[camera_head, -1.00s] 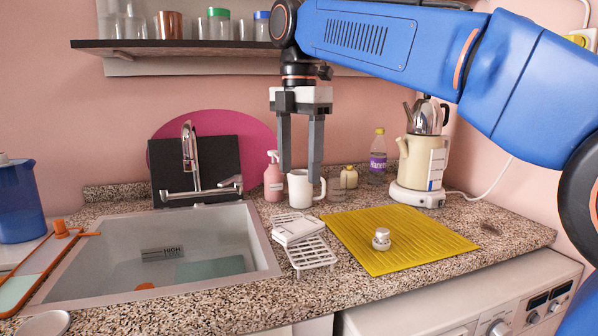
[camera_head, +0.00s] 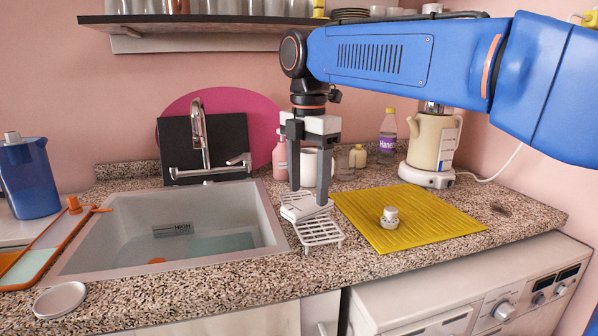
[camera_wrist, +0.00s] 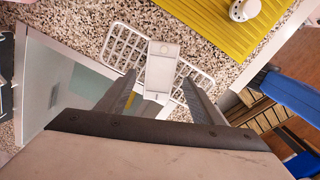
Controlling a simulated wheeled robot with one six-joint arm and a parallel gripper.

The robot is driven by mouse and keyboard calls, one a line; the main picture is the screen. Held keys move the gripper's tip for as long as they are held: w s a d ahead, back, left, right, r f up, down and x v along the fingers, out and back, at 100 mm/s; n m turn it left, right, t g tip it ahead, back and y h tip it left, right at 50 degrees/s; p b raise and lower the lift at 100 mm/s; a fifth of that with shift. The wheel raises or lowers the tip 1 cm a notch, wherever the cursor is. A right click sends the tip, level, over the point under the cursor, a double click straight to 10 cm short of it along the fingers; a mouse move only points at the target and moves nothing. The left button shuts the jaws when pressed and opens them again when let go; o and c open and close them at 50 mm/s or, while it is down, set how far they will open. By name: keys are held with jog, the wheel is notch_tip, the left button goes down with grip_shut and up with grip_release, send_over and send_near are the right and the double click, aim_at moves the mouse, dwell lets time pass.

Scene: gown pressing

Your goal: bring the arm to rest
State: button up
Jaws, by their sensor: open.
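My gripper (camera_head: 309,196) hangs from the blue arm with its fingers pointing down, open and empty. In the head view its fingertips overlap the white block (camera_head: 303,207) on the white wire rack (camera_head: 320,231). In the wrist view the open fingers (camera_wrist: 153,92) point toward the block (camera_wrist: 161,66) and the rack (camera_wrist: 193,73), with the block seen between them. I cannot tell the exact height of the fingertips above the block.
The grey sink (camera_head: 175,221) lies left of the rack. A yellow mat (camera_head: 440,213) with a small white and silver item (camera_head: 389,216) lies right. A white mug (camera_head: 310,160), pink bottle (camera_head: 280,158) and kettle (camera_head: 432,145) stand behind. A shelf (camera_head: 200,20) is above.

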notch_tip(320, 180, down, 3)
jog(key=shift+r, duration=1.45)
